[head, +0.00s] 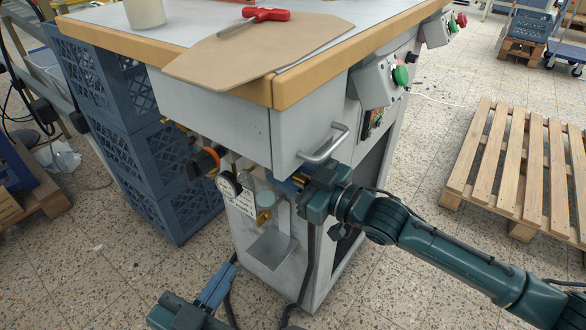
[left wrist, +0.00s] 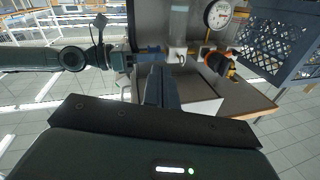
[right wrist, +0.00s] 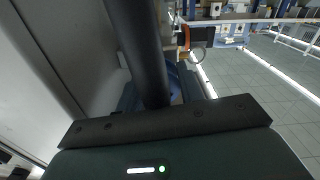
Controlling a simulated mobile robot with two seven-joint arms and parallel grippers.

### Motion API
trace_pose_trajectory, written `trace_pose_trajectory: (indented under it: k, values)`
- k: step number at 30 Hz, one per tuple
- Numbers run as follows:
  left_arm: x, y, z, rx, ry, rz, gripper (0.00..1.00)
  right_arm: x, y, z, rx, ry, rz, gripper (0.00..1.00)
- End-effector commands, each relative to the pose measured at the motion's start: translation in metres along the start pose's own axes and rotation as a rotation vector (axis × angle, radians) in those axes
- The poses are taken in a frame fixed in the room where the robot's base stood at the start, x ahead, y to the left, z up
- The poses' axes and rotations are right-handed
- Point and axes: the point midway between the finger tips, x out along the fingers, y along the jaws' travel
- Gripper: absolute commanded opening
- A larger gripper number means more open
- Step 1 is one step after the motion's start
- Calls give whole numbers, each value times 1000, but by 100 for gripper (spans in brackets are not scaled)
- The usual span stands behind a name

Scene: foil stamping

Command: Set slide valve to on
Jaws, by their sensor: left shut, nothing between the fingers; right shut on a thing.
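The air unit on the cabinet's front has a round gauge (head: 228,185), a brass fitting (head: 263,216) and a black-and-orange knob (head: 205,160). In the left wrist view the gauge (left wrist: 218,14) and knob (left wrist: 216,63) show upside down. My right gripper (head: 288,184) is at the right side of this unit, below the drawer handle, shut on a small part that appears to be the slide valve. The fingers hide that part, so its position cannot be told. My left gripper (head: 221,283) is shut and empty, low in front of the cabinet, apart from the unit; its fingers (left wrist: 160,88) show closed.
The metal drawer handle (head: 324,143) juts out just above my right gripper. A dark hose (right wrist: 138,45) crosses close before the right wrist camera. Blue crates (head: 150,150) stand left of the cabinet (head: 215,110). A wooden pallet (head: 510,165) lies on the right floor.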

Motion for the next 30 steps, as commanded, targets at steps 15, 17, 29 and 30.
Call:
trace_pose_trajectory:
  k: [15,17,29,30]
  values:
    - [0,0,1,0,3,0,0,1,0,-1,-1,3,1,50]
    - [0,0,0,0,2,0,0,0,0,-1,-1,2,1,50]
    - [-1,-4,-1,-34,-94,-8,0,-64,1,-1,-1,-3,2,50]
    - [-2,-5,-1,-38,-106,-8,0,-73,1,-1,0,-3,2,50]
